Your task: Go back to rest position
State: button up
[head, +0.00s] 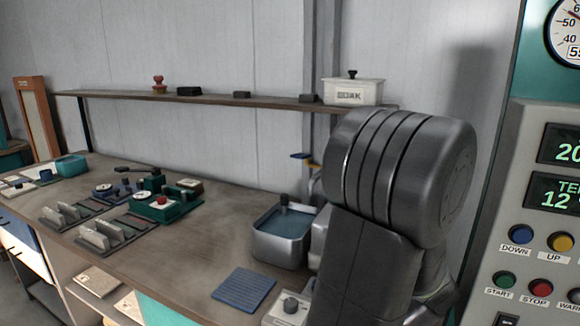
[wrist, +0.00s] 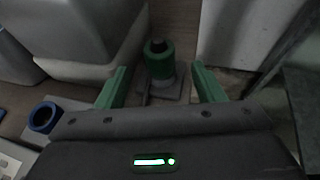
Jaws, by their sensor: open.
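My gripper (wrist: 160,88) shows in the wrist view with its two green fingers spread apart. Nothing is held between them. Beyond the fingers and in line with the gap stands a green cylinder with a dark top (wrist: 159,60) on a flat grey base. I cannot tell its distance from the fingertips. In the head view my dark arm fills the right of centre, and the gripper itself is hidden.
The workbench (head: 190,260) carries slotted racks (head: 110,232), green devices (head: 155,205), a water-filled basin (head: 283,232) and a blue ribbed mat (head: 244,288). A shelf (head: 215,98) holds a white box (head: 352,92). A control panel (head: 540,210) stands close on the right.

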jog(key=v, duration=0.6)
jog(key=x, duration=1.3)
jog(key=shift+w+f, duration=0.15)
jog(key=shift+w, duration=0.05)
jog(key=r+p, duration=0.2)
jog(key=shift+w+d+p, duration=0.1)
jog(key=shift+w+p, duration=0.2)
jog(key=shift+w, duration=0.05)
jog(key=shift+r+p, duration=0.65)
jog(key=shift+p, duration=0.1)
jog(key=shift+f+p, duration=0.15)
jog(key=shift+p, duration=0.2)
jog(key=shift+f, duration=0.1)
